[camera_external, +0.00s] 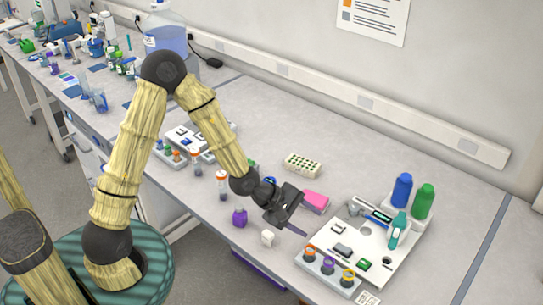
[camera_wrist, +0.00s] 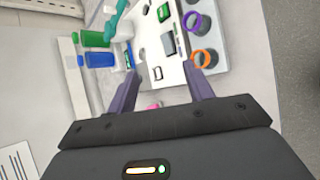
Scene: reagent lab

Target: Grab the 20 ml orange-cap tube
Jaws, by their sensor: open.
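Volume marks are too small to read. My gripper (camera_external: 303,222) is open and empty above the bench, right of these tubes, near a white tray (camera_external: 335,262). The wrist view shows both fingers of my gripper (camera_wrist: 160,72) apart, with the tray beyond. An orange ring (camera_wrist: 201,58) and a purple ring (camera_wrist: 192,21) show at the tray's edge there.
A purple bottle (camera_external: 240,217) and a small white item (camera_external: 267,238) stand near the bench's front edge. A pink item (camera_external: 315,201) lies beside my gripper. Blue (camera_external: 402,190) and green (camera_external: 423,201) bottles stand at the right. The back middle of the bench is mostly clear.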

